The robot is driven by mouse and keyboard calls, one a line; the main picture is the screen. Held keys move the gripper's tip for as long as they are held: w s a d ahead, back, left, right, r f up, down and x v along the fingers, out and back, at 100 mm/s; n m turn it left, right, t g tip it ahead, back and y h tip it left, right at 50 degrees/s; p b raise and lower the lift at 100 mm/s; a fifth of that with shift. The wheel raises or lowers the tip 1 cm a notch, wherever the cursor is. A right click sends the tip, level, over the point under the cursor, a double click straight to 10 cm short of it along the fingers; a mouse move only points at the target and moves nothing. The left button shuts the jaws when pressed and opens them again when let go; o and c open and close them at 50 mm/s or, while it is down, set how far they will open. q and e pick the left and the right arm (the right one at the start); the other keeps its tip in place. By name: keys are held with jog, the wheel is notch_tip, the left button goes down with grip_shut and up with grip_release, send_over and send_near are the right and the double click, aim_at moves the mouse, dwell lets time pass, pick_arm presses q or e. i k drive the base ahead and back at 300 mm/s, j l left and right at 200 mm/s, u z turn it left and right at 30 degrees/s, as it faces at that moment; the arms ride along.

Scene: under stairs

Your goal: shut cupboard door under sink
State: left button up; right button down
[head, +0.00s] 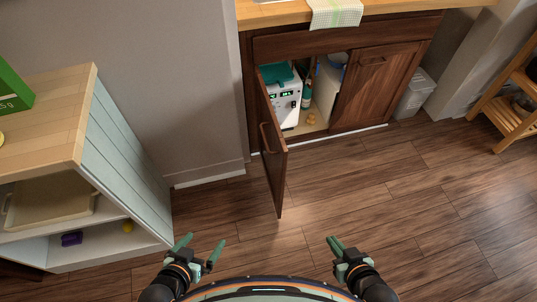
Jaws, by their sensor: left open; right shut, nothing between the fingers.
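The dark wooden cupboard door (270,150) under the sink counter stands wide open, swung out into the room from its left side. A handle (265,138) shows on its outer face. The right cupboard door (374,88) is shut. Inside the open cupboard are a white device (285,103) with lit displays, a teal bottle (307,92) and a small orange item (311,119). My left gripper (206,246) is open and empty, low in the view, left of and apart from the open door. My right gripper (333,241) is shut and empty, right of the door and apart from it.
A light shelf unit (125,150) stands at the left, close to my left arm. A pale bin (413,95) stands right of the cupboard, and a wooden rack (495,108) is at the far right. The wood floor (360,190) before the cupboard is clear.

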aim_at(273, 150)
jog(key=i+j+z, duration=0.35)
jog(key=j, duration=0.25)
jog(key=i+j+z, duration=0.15)
jog(key=j, duration=0.2)
jog(key=l, duration=0.35)
jog(key=i+l+z, duration=0.1)
jog(key=l, duration=0.25)
